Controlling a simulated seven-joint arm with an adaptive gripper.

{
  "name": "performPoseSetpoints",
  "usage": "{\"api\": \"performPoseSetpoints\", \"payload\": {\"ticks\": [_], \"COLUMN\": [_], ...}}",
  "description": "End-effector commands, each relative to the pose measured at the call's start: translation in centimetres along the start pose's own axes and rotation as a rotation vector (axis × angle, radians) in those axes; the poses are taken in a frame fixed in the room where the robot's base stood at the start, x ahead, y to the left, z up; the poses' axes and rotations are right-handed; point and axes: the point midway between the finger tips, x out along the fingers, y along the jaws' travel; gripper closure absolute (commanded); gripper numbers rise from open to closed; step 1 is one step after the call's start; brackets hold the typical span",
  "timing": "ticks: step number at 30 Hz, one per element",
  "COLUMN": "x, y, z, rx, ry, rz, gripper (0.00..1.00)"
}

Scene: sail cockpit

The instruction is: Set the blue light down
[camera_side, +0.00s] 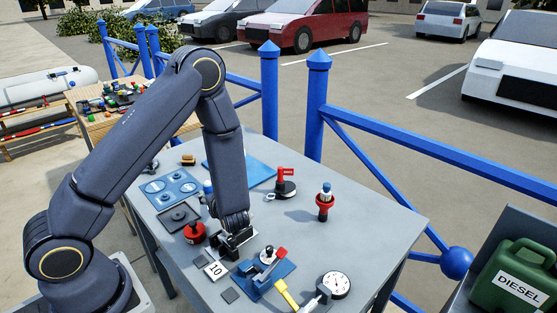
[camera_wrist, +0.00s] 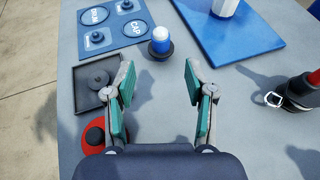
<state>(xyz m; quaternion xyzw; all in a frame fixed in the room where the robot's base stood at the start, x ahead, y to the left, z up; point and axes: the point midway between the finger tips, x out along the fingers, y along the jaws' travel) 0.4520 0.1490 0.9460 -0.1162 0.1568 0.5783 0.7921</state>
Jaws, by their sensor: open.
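A blue labelled board (camera_side: 170,188), a black tray (camera_wrist: 97,82) and a red knob (camera_side: 194,232) lie left. A blue mat (camera_wrist: 225,38) holds a white piece. A red-handled switch (camera_side: 285,184) and a red, blue-topped piece (camera_side: 325,203) stand right. Clear table lies between.

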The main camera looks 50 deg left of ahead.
Motion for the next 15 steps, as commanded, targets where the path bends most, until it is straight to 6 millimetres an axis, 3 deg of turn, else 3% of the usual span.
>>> {"api": "performPoseSetpoints", "payload": {"ticks": [5, 8, 12, 15], "x": [-1.6, -3.4, -7.5, -11.0], "y": [1.5, 4.0, 7.9, 9.8], "z": [3.8, 7.4, 10.4, 11.1], "rx": [-0.167, -0.394, -0.789, -1.074], "ry": [-0.001, 0.030, 0.151, 0.290], "rz": [0.097, 0.221, 0.404, 0.509], "gripper": [0.45, 0.45, 0.45, 0.45]}}
